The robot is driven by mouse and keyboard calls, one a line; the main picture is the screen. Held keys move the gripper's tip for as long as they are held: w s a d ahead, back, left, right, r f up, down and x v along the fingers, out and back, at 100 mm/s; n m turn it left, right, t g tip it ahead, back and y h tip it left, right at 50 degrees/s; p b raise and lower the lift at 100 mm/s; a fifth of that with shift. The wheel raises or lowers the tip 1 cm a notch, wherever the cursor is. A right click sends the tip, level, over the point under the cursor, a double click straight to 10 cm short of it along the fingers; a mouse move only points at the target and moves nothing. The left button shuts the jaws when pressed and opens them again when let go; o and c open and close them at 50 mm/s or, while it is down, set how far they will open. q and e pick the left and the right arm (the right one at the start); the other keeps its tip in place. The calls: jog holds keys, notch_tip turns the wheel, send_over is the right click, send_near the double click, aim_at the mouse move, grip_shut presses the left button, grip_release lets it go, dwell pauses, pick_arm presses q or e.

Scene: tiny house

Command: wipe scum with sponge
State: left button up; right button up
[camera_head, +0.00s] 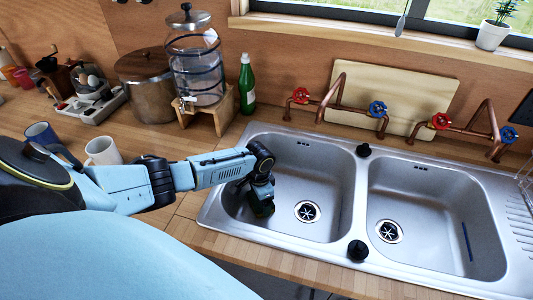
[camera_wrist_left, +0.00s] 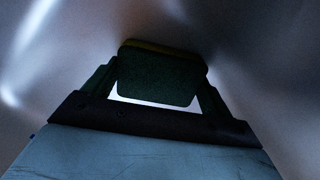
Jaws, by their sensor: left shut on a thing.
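My left gripper (camera_head: 262,203) reaches down into the left basin (camera_head: 325,185) of the steel double sink. In the left wrist view my left gripper (camera_wrist_left: 158,95) is shut on a sponge (camera_wrist_left: 160,78), dark green with a thin yellow edge. The sponge is near the basin's inner surface; I cannot tell whether it touches. In the head view the sponge is mostly hidden by the gripper. I make out no scum in the left basin. A dark blue streak (camera_head: 466,241) lies on the right basin's right side and may be scum. My right gripper is not in view.
Copper taps with red and blue knobs (camera_head: 378,109) stand behind the sink, before a wooden board (camera_head: 400,90). Black knobs (camera_head: 358,250) sit on the sink's middle rim. A white mug (camera_head: 103,151), a green bottle (camera_head: 247,85) and a glass dispenser (camera_head: 196,65) stand on the left counter.

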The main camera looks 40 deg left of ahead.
pick_arm(q)
notch_tip(320, 180, up, 4)
jog(key=p, duration=0.2)
jog(key=shift+f+p, duration=0.25)
jog(key=shift+p, duration=0.05)
notch_tip(320, 180, up, 5)
jog(key=p, duration=0.5)
jog(key=shift+f, duration=0.1)
